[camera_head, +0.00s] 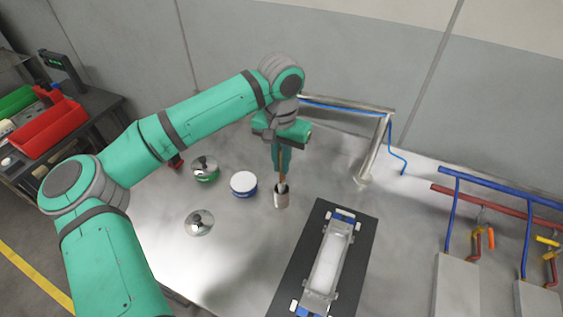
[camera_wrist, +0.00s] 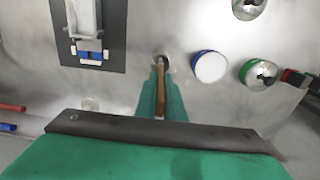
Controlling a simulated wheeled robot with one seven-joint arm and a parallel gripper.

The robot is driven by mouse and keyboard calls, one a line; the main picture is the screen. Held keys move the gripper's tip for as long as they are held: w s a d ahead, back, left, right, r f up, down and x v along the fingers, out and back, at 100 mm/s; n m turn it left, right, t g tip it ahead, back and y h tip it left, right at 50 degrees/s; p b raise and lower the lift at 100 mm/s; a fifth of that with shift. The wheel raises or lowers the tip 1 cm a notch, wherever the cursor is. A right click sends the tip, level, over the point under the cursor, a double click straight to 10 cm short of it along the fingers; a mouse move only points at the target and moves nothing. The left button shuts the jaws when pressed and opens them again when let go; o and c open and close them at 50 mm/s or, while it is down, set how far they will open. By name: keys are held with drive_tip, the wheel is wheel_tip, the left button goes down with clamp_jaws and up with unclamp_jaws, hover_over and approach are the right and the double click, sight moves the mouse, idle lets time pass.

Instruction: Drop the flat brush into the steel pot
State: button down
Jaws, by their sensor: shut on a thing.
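A black mat (camera_head: 297,268) with a white fixture lies to the right. A metal rail frame (camera_head: 374,150) stands behind.

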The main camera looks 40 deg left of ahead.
drive_tip(key=shift+f, duration=0.6)
drive_tip(key=c, duration=1.8)
unclamp_jaws()
drive_tip(key=shift+c, duration=0.2)
drive_tip(key=shift+r, duration=0.1)
wheel_tip(320, 180, up, 13)
drive_tip(key=shift+s+r, duration=0.1)
